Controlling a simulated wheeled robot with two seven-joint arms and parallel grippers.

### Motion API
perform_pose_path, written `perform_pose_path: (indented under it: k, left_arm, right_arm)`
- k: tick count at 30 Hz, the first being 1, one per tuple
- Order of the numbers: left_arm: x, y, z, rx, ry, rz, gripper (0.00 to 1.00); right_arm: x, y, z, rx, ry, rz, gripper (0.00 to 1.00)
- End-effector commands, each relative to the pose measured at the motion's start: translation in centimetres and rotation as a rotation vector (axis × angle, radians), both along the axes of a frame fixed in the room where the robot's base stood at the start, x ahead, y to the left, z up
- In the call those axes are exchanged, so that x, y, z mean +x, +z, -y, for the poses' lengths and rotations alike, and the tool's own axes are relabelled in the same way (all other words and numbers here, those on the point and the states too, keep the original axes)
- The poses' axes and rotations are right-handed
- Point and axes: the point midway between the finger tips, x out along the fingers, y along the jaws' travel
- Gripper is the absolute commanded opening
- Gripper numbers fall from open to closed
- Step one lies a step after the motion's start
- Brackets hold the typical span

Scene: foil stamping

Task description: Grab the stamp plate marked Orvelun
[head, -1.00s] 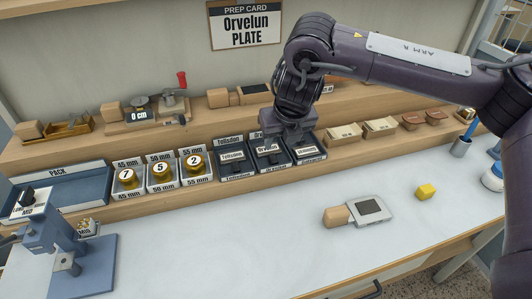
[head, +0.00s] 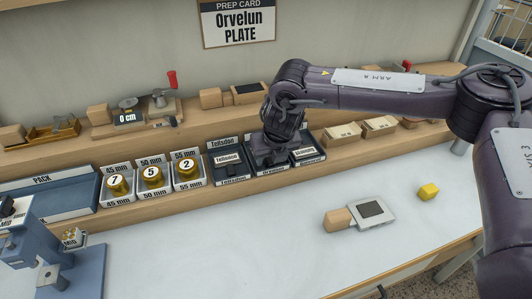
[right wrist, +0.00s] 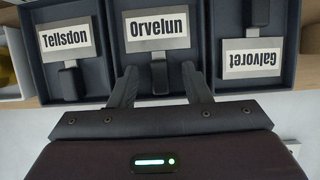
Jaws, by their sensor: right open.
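The Orvelun stamp plate (right wrist: 158,32) lies in the middle dark compartment, its white label facing the right wrist camera. A dark stem sticks out from its lower edge. My right gripper (right wrist: 160,78) is open, with one finger on each side of that stem; I cannot tell whether they touch it. In the head view my right gripper (head: 271,157) is down at the middle compartment and hides most of the plate. The Tellsdon plate (right wrist: 67,43) is on the left and the Galvoret plate (right wrist: 252,58) on the right, its label upside down. My left gripper is not in view.
Brass weights (head: 152,174) stand in marked slots left of the plates. A blue press (head: 55,255) is at the front left.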

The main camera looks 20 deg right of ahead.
Motion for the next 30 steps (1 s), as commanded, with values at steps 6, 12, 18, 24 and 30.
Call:
perform_pose_path:
  k: [6,12,18,24,30]
  left_arm:
    - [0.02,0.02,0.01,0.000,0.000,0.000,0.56]
    - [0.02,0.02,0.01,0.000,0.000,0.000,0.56]
    - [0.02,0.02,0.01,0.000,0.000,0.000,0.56]
    - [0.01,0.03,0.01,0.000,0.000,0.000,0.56]
    - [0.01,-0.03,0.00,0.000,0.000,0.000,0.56]
  right_arm:
    - [0.13,-0.29,-0.01,0.000,0.000,0.001,0.44]
    - [0.12,-0.27,-0.01,0.000,0.000,0.001,0.24]
    - [0.12,-0.26,0.00,0.000,0.000,0.001,0.00]
    - [0.16,-0.17,-0.03,0.001,-0.001,0.002,0.00]
    - [0.20,0.17,-0.04,0.001,-0.001,0.004,0.00]
